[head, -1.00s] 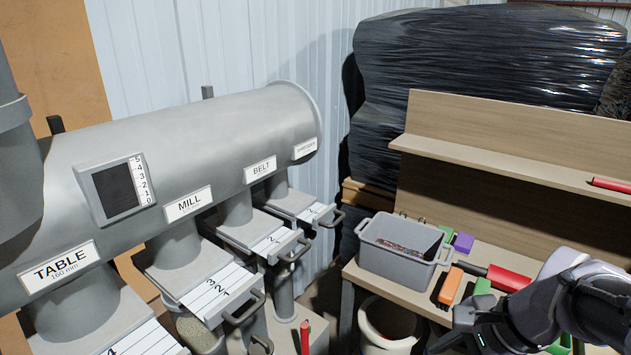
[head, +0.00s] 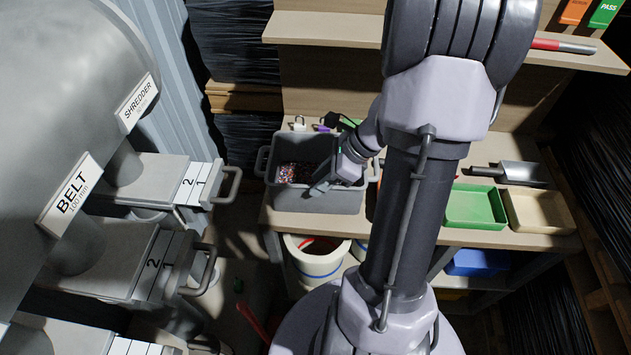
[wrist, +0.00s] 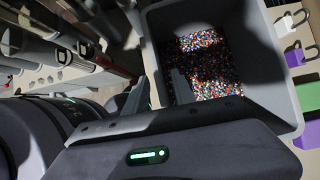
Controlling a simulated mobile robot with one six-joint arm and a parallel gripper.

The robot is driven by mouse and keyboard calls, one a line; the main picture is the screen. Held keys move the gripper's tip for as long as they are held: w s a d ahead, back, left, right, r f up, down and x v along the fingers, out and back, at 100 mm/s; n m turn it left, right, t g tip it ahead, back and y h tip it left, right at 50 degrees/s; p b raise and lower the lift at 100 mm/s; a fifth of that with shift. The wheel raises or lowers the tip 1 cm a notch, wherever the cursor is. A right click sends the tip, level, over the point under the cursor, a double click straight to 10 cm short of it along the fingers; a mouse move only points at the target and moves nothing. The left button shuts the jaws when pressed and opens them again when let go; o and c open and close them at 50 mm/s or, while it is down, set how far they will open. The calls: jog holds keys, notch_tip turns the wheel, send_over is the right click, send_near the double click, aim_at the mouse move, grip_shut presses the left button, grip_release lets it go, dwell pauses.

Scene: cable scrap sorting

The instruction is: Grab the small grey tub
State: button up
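The small grey tub (head: 300,200) stands on the bench, holding a layer of multicoloured granules (head: 294,172). In the wrist view its grey wall (wrist: 268,60) and the granules (wrist: 205,75) fill the upper right. My gripper (head: 326,182) is at the tub's right side, angled down over the rim. In the wrist view my gripper (wrist: 157,92) has its fingers apart, one inside the tub and one outside, with a tub wall between them. Part of the rim is hidden behind the gripper body, and I see no firm contact on both sides.
Padlocks (head: 299,123) lie behind the tub. A green tray (head: 476,207), a beige tray (head: 538,212) and a scoop (head: 512,172) are on the bench to the right. A white bucket (head: 317,262) stands below. Slide-gate handles (head: 228,185) project on the left.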

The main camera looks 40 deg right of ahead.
jog(key=b+x, duration=0.3)
jog(key=x, duration=0.2)
jog(key=shift+s+f, duration=0.1)
jog(key=shift+f, duration=0.2)
jog(key=shift+w+a+f, duration=0.2)
jog(key=shift+r, duration=0.2)
jog(key=shift+c, duration=0.2)
grip_shut()
dwell(0.5)
